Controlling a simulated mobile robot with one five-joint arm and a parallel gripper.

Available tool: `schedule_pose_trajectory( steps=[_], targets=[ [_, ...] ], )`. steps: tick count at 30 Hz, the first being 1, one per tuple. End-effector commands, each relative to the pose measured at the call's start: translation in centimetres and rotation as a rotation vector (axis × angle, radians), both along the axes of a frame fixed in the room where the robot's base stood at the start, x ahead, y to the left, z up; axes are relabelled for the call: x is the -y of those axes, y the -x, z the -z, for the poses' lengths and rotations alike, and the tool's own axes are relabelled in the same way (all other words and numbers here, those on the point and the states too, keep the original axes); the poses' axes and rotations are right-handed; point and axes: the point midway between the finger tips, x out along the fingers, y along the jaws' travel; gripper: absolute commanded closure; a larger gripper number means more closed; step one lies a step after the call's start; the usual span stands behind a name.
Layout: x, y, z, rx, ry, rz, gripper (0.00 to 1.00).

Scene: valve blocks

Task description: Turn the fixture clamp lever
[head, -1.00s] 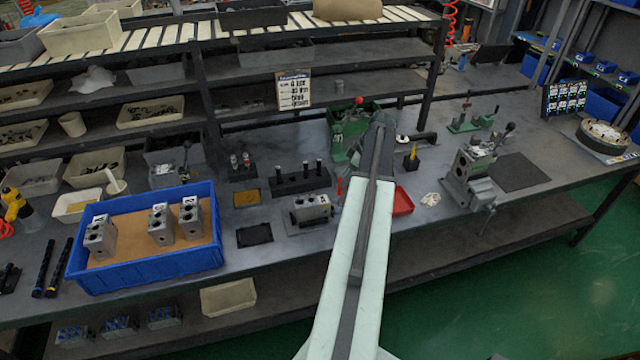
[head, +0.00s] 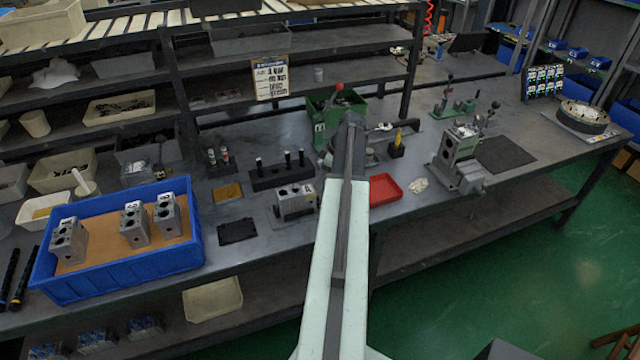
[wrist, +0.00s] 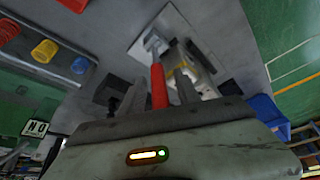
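The clamp lever has a red handle (wrist: 158,86) with a metal end, and in the wrist view it rises in front of me beside a fixture. My gripper (wrist: 158,92) looks open, with one dark finger on each side of the red handle. I cannot tell whether either finger touches it. A grey valve block (head: 296,201) sits on its fixture on the bench, left of my arm, in the head view.
A blue tray (head: 100,281) with 3 grey blocks stands left. A red tray (head: 384,188) and a grey vise-like fixture (head: 462,160) are on the right.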

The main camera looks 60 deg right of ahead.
Motion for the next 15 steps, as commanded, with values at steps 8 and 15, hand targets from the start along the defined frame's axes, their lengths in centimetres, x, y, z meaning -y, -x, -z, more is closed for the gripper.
schedule_pose_trajectory(
  steps=[8,15],
  targets=[
    [-0.03,-0.03,-0.18,0.0,-0.001,-0.001,0.95],
    [-0.05,-0.06,-0.17,0.0,-0.001,-0.001,1.0]
  ],
)
